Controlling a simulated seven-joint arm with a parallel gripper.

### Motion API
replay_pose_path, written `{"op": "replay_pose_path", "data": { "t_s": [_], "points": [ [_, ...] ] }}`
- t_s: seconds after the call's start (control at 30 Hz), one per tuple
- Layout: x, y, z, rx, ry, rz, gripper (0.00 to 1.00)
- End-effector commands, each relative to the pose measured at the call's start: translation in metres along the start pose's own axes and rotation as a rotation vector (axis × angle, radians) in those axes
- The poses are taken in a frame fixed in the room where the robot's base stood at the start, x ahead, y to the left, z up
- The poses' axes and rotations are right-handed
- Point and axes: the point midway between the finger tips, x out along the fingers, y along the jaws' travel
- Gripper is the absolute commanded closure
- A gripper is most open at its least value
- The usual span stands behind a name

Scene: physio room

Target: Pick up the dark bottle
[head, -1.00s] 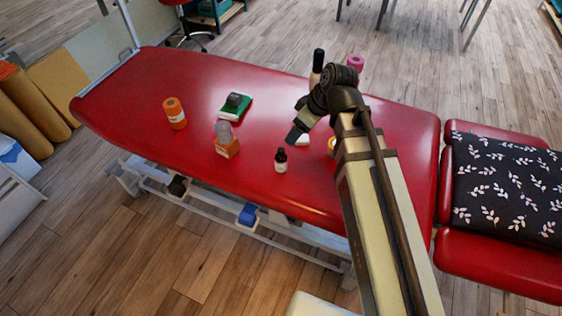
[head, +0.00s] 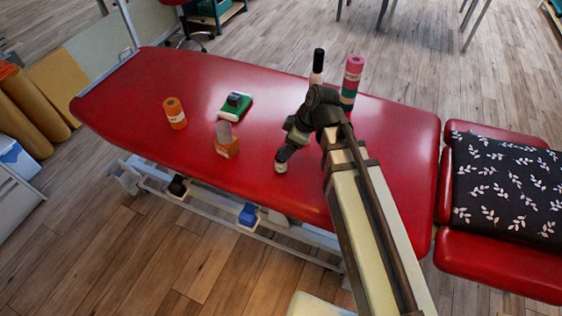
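The dark bottle (head: 281,168) stands upright near the front edge of the red treatment table (head: 180,85). Only its lower part with a pale label shows; its top is hidden by my gripper. My gripper (head: 283,156) points down at the bottle from above and right, with its end over or around the bottle's top. The fingers are too small and dark to tell whether they are open, shut or touching it.
An orange-based bottle (head: 227,147), an orange roll (head: 174,113) and a green box with a dark thing on top (head: 236,106) are to the left. Behind my arm stand a black-capped bottle (head: 317,68) and a pink-and-green stack (head: 351,82).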

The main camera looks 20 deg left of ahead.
Motion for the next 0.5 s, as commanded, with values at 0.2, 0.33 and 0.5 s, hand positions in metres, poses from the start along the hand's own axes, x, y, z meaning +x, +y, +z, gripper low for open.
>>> {"op": "replay_pose_path", "data": {
  "t_s": [0.2, 0.33, 0.5],
  "points": [
    [0.014, 0.000, 0.000, 0.001, 0.000, 0.000, 0.29],
    [0.016, 0.000, 0.000, 0.001, 0.000, 0.001, 0.29],
    [0.025, 0.000, -0.002, 0.000, 0.000, 0.000, 0.29]
  ]
}}
